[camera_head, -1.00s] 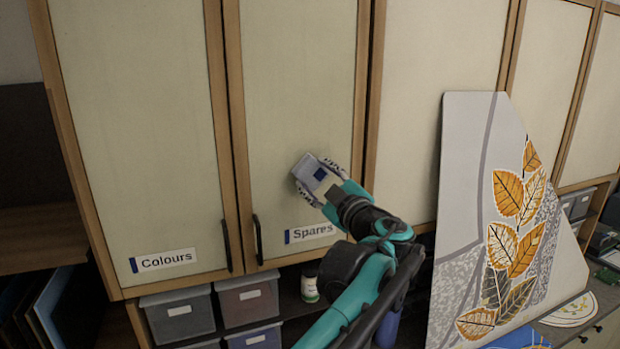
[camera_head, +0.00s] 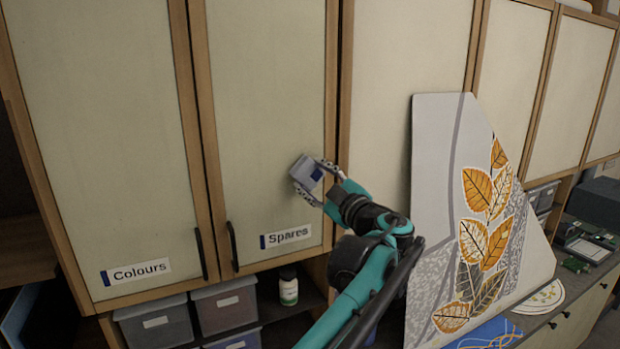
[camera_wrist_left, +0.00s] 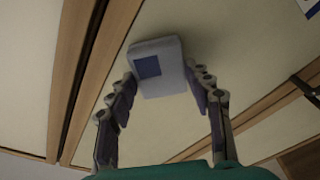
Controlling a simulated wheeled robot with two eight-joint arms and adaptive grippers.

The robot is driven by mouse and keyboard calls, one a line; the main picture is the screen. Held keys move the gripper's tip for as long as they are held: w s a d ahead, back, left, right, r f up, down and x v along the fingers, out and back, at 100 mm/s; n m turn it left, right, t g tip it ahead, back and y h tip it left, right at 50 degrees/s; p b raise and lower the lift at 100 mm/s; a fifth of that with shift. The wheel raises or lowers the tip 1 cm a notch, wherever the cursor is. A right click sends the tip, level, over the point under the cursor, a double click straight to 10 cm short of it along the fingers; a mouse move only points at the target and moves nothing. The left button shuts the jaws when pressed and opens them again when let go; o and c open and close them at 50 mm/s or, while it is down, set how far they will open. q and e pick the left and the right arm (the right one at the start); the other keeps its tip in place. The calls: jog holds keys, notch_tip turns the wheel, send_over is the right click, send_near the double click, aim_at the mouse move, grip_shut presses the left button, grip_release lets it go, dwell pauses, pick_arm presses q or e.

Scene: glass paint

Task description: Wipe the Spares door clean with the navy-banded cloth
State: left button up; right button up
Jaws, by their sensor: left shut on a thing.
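The Spares door (camera_head: 262,90) is a tall pale panel in a wooden frame, with a blue-striped "Spares" label (camera_head: 286,236) and a dark handle at its lower left. It looks dull and slightly greenish; separate marks cannot be made out. My left gripper (camera_head: 313,180) is shut on the cloth (camera_head: 301,166), a pale grey pad with a navy patch. The cloth is at the door's lower right, above the label, by the right frame. In the left wrist view the cloth (camera_wrist_left: 170,82) sits between the fingers against or very near the panel; contact is unclear. My right gripper is out of view.
The Colours door (camera_head: 105,120) is to the left, and a plain door (camera_head: 405,60) to the right. A leaf-painted panel (camera_head: 430,200) leans right of my arm. Lidded bins (camera_head: 155,322) and a small green-labelled bottle (camera_head: 288,288) stand on the shelf below.

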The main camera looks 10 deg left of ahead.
pick_arm(q)
jog(key=shift+s+a, duration=0.95)
jog(key=shift+a, duration=0.5)
jog(key=shift+s+a, duration=1)
jog(key=shift+a, duration=0.45)
jog(key=shift+s+a, duration=0.95)
jog(key=shift+a, duration=0.5)
jog(key=shift+d, duration=0.15)
jog(key=shift+s+d, duration=0.4)
jog(key=shift+s, duration=0.05)
jog(key=shift+s+a+r+v, duration=0.1)
jog(key=shift+r+v, duration=0.05)
jog(key=shift+v, duration=0.95)
jog(key=shift+s+a+r+v, duration=0.1)
jog(key=shift+v, duration=1)
jog(key=v, duration=0.3)
jog(key=shift+s+a+r+p, duration=0.1)
jog(key=shift+s+r+p, duration=0.1)
jog(key=shift+p, duration=0.1)
